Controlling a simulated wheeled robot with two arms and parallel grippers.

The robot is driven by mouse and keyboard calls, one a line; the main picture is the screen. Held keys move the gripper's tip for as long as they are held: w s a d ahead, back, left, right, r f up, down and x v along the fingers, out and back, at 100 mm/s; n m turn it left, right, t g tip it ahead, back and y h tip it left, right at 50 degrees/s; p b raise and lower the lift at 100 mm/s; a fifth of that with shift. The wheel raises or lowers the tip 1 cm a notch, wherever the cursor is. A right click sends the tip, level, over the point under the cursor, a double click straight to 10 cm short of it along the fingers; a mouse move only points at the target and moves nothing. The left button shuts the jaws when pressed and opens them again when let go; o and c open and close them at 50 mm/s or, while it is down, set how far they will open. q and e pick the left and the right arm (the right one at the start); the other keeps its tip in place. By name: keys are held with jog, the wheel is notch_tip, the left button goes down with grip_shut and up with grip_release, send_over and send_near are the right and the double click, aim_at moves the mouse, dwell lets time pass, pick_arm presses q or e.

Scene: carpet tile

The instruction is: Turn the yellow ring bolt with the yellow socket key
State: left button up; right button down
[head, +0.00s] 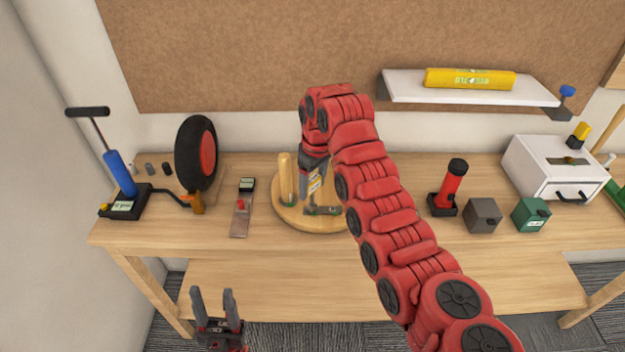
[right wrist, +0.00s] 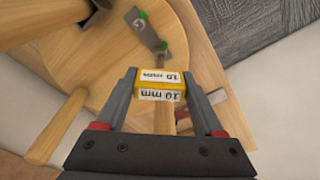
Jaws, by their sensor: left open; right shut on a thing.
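My right gripper (head: 312,190) points down over a round wooden board (head: 284,216) on the bench. It is shut on a yellow block marked "10 mm" (right wrist: 160,84), which looks like the yellow socket key; the block also shows in the head view (head: 315,183). A grey metal plate with green ends (right wrist: 139,27) lies on the board close to the block. I cannot make out a yellow ring bolt; the key's lower end is not clear. My left gripper (head: 214,305) is open and empty, low in front of the bench edge.
Wooden posts (head: 286,175) rise from the board beside my right gripper. Left stand a blue pump (head: 119,174), a wheel (head: 196,153) and a small plate with a red part (head: 240,218). Right stand a red torch-like tool (head: 450,187), small boxes (head: 482,215) and a white drawer unit (head: 548,165).

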jog(key=shift+r+m+p, duration=0.15)
jog(key=shift+m+p, duration=0.5)
jog(key=shift+m, duration=0.45)
jog(key=shift+m+p, duration=0.4)
jog(key=shift+m, duration=0.7)
jog(key=shift+f+n+b, duration=0.2)
jog(key=shift+n+b, duration=0.15)
jog(key=shift+n, duration=0.05)
notch_tip(320, 180, up, 5)
jog(key=p, duration=0.4)
jog(key=shift+f, duration=0.1)
jog(key=shift+f, duration=0.1)
